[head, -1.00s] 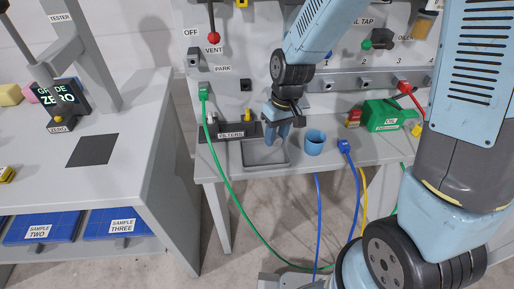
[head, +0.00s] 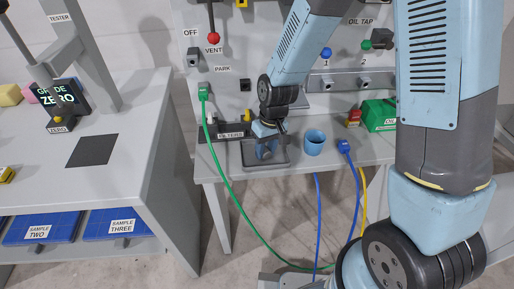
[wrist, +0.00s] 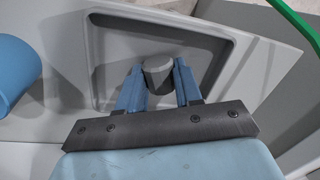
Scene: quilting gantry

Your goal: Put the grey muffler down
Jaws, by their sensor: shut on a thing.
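The grey muffler (wrist: 158,76) shows in the wrist view as a small rounded grey piece between the two blue fingers. My gripper (wrist: 158,88) is shut on it, over the grey tray (wrist: 103,60). In the head view my gripper (head: 266,152) points down within the outline of the tray (head: 284,163), and the muffler is hidden by the fingers there. I cannot tell whether the muffler touches the tray floor.
A blue cup (head: 314,142) stands just right of the tray; it also shows in the wrist view (wrist: 14,70). The filters holder (head: 222,131) is behind left. A green hose (head: 228,190) hangs over the bench's left end. A green oil case (head: 379,115) stands further right.

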